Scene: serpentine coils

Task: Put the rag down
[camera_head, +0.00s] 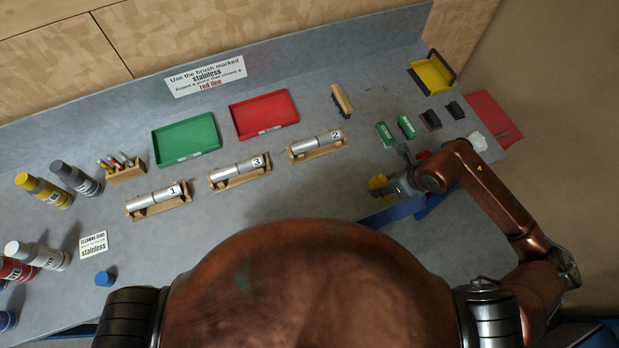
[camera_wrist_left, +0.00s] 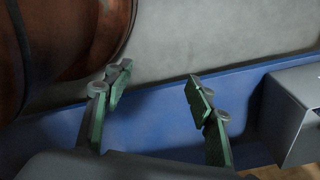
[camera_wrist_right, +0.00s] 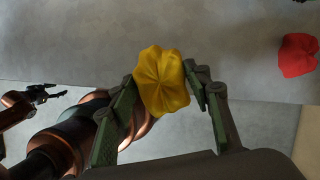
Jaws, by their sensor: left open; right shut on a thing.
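A crumpled yellow rag (camera_head: 378,183) is at the front edge of the grey counter (camera_head: 300,195) in the head view. My right gripper (camera_head: 387,187) is shut on it. The right wrist view shows the rag (camera_wrist_right: 160,80) pinched between the two fingertips, overlapping the counter's edge line; its exact height above the counter cannot be told. My left gripper (camera_wrist_left: 157,88) is open and empty in the left wrist view, near a blue edge strip (camera_wrist_left: 150,122). It does not show in the head view.
A red rag (camera_wrist_right: 297,55) and a white rag (camera_head: 477,142) lie on the counter. Green blocks (camera_head: 407,127), a yellow dustpan-like tray (camera_head: 432,74) and a red mat (camera_head: 493,118) are at the right. Numbered cylinders (camera_head: 318,145) rest on wooden cradles.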

